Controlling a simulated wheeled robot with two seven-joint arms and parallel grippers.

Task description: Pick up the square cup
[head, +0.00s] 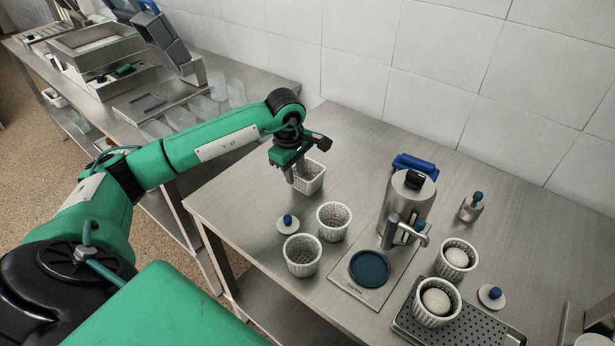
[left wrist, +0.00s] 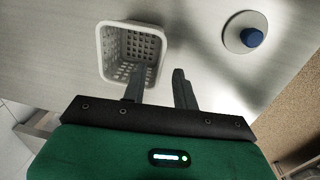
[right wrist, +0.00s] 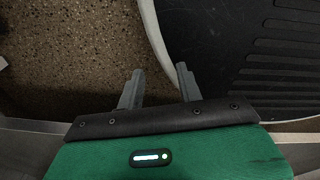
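The square cup is a white perforated basket (head: 315,181) standing upright near the back left edge of the steel table. In the left wrist view the square cup (left wrist: 106,50) lies at upper left, seen from above and empty. My left gripper (head: 298,183) is at the cup with its fingers pointing down. In the left wrist view its fingers (left wrist: 157,82) are apart: one overlaps the cup's near right wall, the other is beyond that wall. Whether they touch it I cannot tell. My right gripper (right wrist: 158,80) is open and empty, away from the table over the floor.
Two round white baskets (head: 334,218) (head: 303,252) and a blue-knobbed lid (head: 287,223) stand nearer the front. A steel machine (head: 408,205) stands to the right. Further right, two round baskets (head: 457,258) (head: 436,300) hold white contents. Clear table lies behind the square cup.

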